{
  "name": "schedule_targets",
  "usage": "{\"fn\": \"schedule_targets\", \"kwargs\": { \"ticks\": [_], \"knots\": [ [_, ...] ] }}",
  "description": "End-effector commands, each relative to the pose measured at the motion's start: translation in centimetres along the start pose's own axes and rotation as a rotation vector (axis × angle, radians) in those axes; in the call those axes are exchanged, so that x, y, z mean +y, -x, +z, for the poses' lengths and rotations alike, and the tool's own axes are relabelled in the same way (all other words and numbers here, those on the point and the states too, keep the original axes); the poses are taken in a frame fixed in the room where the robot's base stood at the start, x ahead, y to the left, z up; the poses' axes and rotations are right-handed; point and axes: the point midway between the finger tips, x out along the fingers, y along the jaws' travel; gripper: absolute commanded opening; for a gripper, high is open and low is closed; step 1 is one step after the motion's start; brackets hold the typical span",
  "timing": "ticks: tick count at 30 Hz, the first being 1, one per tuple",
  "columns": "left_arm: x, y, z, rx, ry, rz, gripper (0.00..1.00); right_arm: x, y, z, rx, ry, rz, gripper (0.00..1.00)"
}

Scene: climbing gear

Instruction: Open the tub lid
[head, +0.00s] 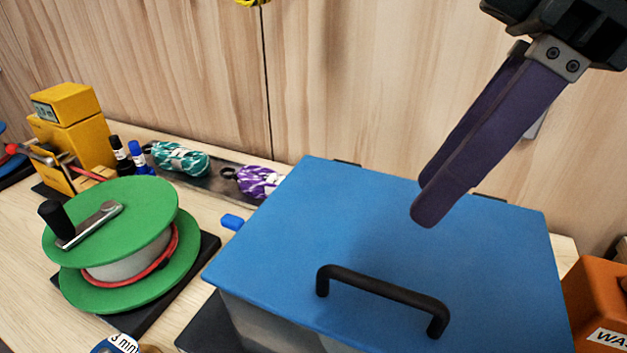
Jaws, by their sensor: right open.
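The tub (262,330) is a grey box at the lower middle of the head view, mostly hidden under its lid. The blue lid (370,225) lies flat and closed over it. A black bar handle (385,287) stands on the lid near its front edge. My right gripper (430,203) comes in from the upper right, with long purple fingers pointing down and left. It is open and empty, over the back right part of the lid, behind the handle and apart from it. My left gripper is not in view.
A green reel (125,235) with a black crank knob stands left of the tub. A yellow device (72,130), pens and bundles of teal cord (180,158) and purple cord (258,181) lie behind. An orange box (598,300) stands close on the right. A wooden wall is behind.

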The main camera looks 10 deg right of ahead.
Motion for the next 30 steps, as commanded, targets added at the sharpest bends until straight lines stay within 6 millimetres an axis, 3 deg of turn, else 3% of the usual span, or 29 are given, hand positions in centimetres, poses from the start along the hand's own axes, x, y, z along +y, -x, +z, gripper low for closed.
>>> {"fn": "schedule_targets", "kwargs": {
  "ticks": [9,15,26,30],
  "knots": [
    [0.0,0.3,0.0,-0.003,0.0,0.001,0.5,-0.2,-5.8,-0.1,-0.001,0.0,-0.003,0.45],
    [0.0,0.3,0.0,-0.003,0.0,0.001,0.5,-0.1,-8.3,-0.1,0.0,0.002,-0.001,0.45],
    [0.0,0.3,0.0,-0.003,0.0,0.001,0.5,-0.1,-8.9,-0.1,0.001,0.003,0.001,0.43],
    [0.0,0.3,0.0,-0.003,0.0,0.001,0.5,-0.1,-8.9,-0.1,0.001,0.003,0.001,0.28]
  ]
}}
